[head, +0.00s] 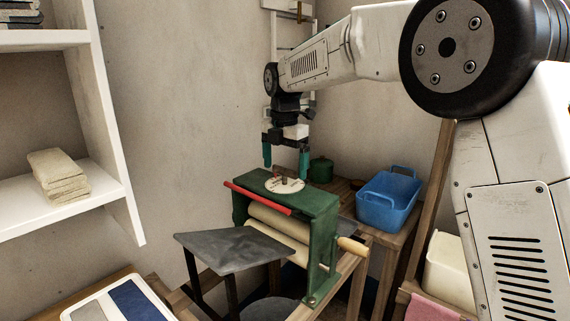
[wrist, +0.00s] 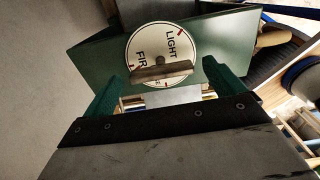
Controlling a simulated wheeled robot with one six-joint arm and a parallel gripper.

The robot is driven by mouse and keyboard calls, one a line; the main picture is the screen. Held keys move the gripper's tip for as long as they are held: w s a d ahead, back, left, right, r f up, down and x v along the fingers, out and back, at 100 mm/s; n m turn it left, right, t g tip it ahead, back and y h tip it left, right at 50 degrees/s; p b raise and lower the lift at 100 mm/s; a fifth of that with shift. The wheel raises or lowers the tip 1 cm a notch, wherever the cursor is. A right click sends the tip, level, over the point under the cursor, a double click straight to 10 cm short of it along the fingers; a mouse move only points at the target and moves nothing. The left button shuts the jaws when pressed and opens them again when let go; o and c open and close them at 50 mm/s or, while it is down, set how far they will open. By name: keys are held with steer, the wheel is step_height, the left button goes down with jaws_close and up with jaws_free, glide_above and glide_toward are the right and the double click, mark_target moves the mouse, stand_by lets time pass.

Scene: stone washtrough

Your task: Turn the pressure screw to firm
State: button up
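The pressure screw is a short brown bar handle (wrist: 162,73) over a white round dial (wrist: 150,45) on the green top of the mangle (head: 322,203). In the wrist view the dial reads "LIGHT" at upper right and "FIR…" at left, with small red marks; its lower part is partly hidden by the bar. The dial also shows in the head view (head: 291,187). My gripper (head: 285,170) is open, its teal fingers pointing down above the dial. In the wrist view the fingers stand apart to either side of the bar; I cannot tell whether they are level with it.
A red bar (head: 258,197) runs along the mangle's top front edge. Cream rollers (head: 278,222) sit below, with a wooden crank handle (head: 353,246) at right. A grey board (head: 232,250) juts out in front.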

mark_target(285, 168)
step_height(285, 168, up, 8)
steer(key=shift+f, duration=0.1)
stand_by(0.5)
